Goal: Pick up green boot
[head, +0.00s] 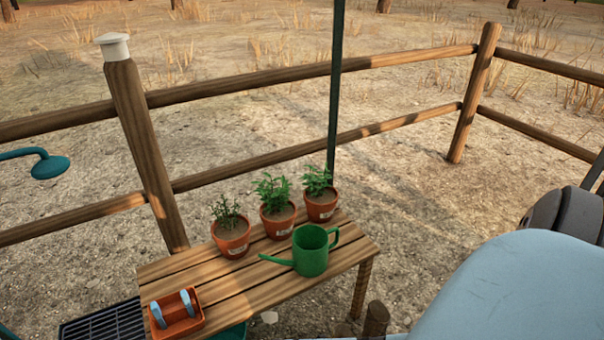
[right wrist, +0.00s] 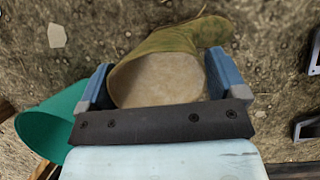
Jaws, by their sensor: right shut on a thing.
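The green boot (right wrist: 185,38) shows in the right wrist view as an olive green boot with its wide pale opening facing the camera. Its toe points up and to the right. My right gripper (right wrist: 160,62) has its two blue fingers on either side of the boot's shaft and is shut on it. Bare ground lies behind the boot; I cannot tell how far below. The boot and the right gripper do not show in the head view. My left gripper is in neither view.
A slatted wooden table (head: 215,285) holds three potted plants (head: 276,208), a green watering can (head: 310,252) and an orange tray (head: 176,313) of tools. A wooden fence (head: 250,160) stands behind. A teal container (right wrist: 48,125) is left of the right gripper.

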